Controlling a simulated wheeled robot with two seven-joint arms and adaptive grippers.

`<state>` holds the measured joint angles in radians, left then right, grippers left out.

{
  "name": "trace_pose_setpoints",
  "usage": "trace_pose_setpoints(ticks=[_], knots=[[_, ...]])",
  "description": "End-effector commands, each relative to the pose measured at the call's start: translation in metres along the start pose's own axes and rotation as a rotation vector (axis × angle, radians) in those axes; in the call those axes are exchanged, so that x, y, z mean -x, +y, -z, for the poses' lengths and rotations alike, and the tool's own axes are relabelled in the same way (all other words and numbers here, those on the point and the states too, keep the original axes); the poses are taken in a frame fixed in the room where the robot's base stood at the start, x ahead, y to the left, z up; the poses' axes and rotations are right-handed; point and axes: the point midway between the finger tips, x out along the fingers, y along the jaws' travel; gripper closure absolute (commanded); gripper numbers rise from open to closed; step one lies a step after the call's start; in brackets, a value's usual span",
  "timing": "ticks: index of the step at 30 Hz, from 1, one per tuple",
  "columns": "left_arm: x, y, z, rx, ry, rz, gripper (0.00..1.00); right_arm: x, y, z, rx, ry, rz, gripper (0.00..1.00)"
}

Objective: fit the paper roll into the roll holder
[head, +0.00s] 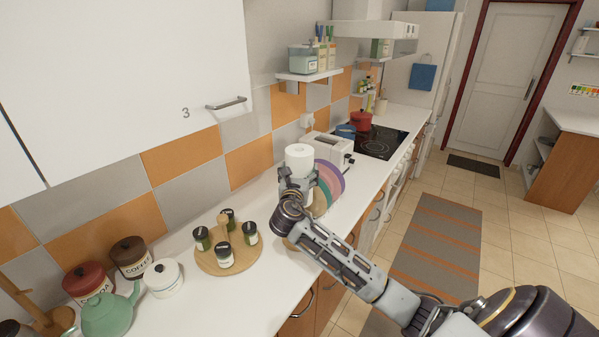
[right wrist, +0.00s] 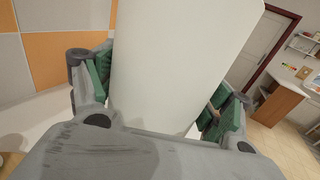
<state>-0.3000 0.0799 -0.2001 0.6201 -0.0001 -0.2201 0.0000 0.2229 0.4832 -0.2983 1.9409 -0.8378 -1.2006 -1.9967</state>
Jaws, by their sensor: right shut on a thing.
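The white paper roll (head: 299,158) stands roughly upright over the counter, left of the toaster. My right gripper (head: 298,186) is shut around the roll's side; its arm comes in from the lower right. In the right wrist view the roll (right wrist: 180,60) fills the middle, with the green finger pads (right wrist: 160,90) on both sides of it. The roll's lower end is hidden behind my gripper, so I cannot tell whether it touches the counter. I cannot make out the roll holder for certain. My left gripper is not in view.
Colourful plates (head: 330,178) stand close right of the roll, before the white toaster (head: 328,148). A round wooden tray (head: 228,262) with several jars lies nearer. Canisters and a green teapot (head: 110,312) are at lower left. The front counter beside the tray is clear.

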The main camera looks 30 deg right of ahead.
Motion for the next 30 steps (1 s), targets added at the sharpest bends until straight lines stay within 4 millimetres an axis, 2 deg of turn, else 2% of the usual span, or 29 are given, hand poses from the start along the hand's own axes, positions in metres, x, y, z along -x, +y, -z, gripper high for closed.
trace_pose_setpoints(ticks=[30], knots=[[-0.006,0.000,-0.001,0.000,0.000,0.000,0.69,0.000,0.000,0.015,0.000,-0.001,0.000,0.48]])
